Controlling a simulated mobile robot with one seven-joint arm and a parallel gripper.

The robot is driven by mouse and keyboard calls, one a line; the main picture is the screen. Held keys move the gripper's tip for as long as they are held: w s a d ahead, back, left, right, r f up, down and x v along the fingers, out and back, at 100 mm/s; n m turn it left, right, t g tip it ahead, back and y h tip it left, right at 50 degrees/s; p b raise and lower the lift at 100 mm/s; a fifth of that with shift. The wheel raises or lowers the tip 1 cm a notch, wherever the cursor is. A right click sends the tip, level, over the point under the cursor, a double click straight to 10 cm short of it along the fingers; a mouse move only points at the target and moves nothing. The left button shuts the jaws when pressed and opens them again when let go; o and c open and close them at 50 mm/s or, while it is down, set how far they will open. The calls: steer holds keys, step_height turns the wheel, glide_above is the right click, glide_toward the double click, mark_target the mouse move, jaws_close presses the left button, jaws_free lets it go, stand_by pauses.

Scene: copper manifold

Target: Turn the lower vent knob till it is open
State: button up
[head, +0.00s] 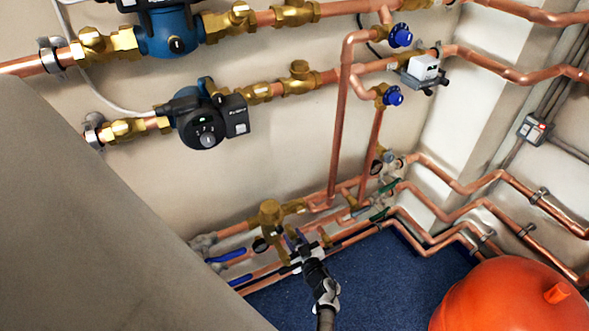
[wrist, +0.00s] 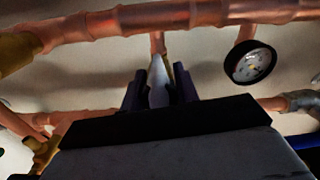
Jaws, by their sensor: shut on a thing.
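My gripper (head: 297,243) is low at the wall, among the bottom copper pipes, in the head view. In the wrist view its two dark fingers (wrist: 160,92) are shut on a small pale, tapered part (wrist: 158,80), with a strip of brass beside it. A short thin copper stub (wrist: 157,42) comes down behind this part from a thick copper pipe (wrist: 180,18). The fingers hide most of the held part, so I cannot tell its turn angle or be sure that it is the lower vent knob.
A round gauge (wrist: 249,63) hangs right of the fingers in the wrist view. In the head view, a brass valve (head: 270,213) and blue lever handles (head: 226,256) lie left of my gripper. Blue knobs (head: 392,96) are higher up. An orange vessel (head: 515,295) stands front right.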

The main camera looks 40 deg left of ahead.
steer(key=n+b, duration=0.1)
steer(key=n, duration=0.4)
steer(key=shift+f+n, duration=0.1)
steer(key=shift+n, duration=0.2)
steer(key=n+b, duration=0.1)
steer(key=n, duration=0.4)
steer(key=shift+n, duration=0.4)
steer(key=o, duration=1)
steer(key=shift+c, duration=0.2)
steer(key=shift+s, duration=0.1)
steer(key=shift+s+d, duration=0.15)
steer(key=shift+d, duration=0.35)
steer(key=p+v, duration=0.5)
steer(key=v, duration=0.7)
steer(key=shift+d, duration=0.35)
steer(key=shift+s, duration=0.1)
